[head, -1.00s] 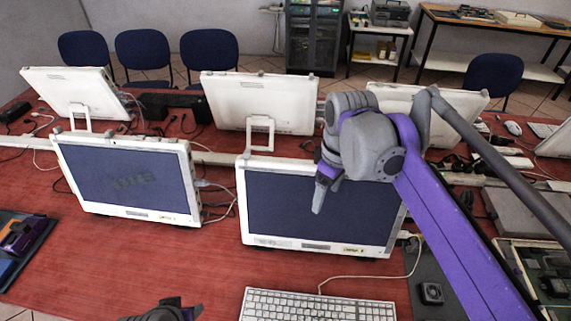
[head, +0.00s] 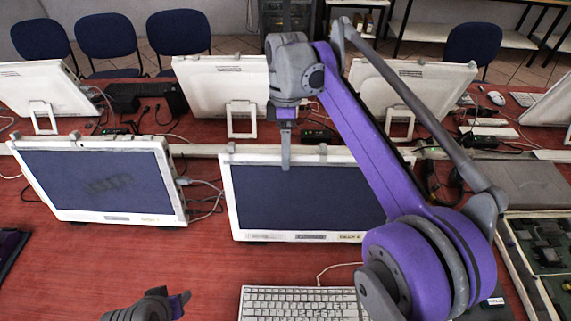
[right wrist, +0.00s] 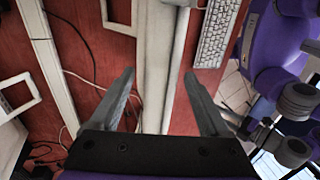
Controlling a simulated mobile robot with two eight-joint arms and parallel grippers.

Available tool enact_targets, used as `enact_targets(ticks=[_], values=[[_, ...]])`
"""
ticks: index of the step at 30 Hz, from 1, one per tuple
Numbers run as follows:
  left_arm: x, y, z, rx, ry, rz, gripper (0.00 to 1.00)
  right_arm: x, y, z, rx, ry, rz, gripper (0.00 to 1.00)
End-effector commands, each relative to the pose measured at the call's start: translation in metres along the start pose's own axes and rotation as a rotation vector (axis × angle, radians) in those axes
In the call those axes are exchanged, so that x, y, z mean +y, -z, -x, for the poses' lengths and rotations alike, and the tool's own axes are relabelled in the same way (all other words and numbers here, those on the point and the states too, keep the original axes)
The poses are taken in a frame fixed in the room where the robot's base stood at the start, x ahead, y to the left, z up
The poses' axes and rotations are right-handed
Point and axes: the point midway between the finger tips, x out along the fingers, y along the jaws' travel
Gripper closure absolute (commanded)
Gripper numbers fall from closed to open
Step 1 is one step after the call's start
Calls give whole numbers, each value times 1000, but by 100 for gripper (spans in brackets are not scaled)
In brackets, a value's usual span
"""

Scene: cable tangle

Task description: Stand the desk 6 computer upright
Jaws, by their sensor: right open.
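A white computer (head: 305,195) with a dark screen stands at the front middle of the red desk, behind a keyboard; its screen seems to lean back. I see no desk number, so I cannot tell if it is the desk 6 one. My right gripper (head: 286,160) is open and points down at its top edge. In the right wrist view the white casing (right wrist: 158,110) runs between the two spread fingers (right wrist: 158,75); contact cannot be made out. My left gripper (head: 165,304) shows only partly at the bottom edge, away from the computer.
Another white computer (head: 100,182) stands to the left. Several more (head: 222,85) stand in a row behind. A keyboard (head: 298,302) lies in front. Cables run between the computers. An open circuit-board case (head: 540,250) is at the right. Bare red desk lies at the front left.

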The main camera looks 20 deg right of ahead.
Motion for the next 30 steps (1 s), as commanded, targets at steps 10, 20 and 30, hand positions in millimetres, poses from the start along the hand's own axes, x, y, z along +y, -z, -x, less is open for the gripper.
enact_targets(ticks=[10,20,30], values=[[0,-4,-4,-3,0,0,50,0,0,-40,0,-1,-1,20],[0,-4,-4,-3,0,0,50,0,0,-42,0,-1,-1,25],[0,-4,-4,-3,0,0,50,0,0,-42,0,-1,-1,87]])
